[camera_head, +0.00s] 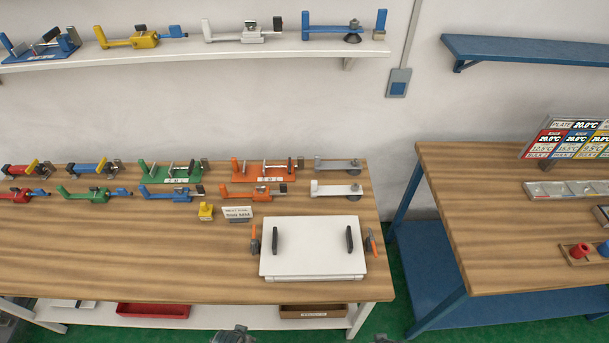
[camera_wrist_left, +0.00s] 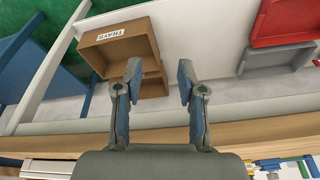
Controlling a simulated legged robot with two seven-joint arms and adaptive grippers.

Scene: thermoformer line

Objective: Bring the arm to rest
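My left gripper (camera_wrist_left: 160,72) is open and empty in the left wrist view, its two fingers well apart. Behind them is the lower shelf with a brown box labelled TRAYS (camera_wrist_left: 118,45); no contact with it can be made out. In the head view, only a small dark tip of what looks like my left gripper (camera_head: 233,336) shows at the bottom edge, in front of the table. A smaller dark tip at the bottom edge, probably my right gripper (camera_head: 383,339), is cut off, and its fingers cannot be read.
The wooden table (camera_head: 120,245) has a clear front left. A white lidded box (camera_head: 312,262) with black handles stands at its front right, with several clamps behind. A red bin (camera_head: 153,310) is on the lower shelf. A second table (camera_head: 470,230) stands right across a green floor gap.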

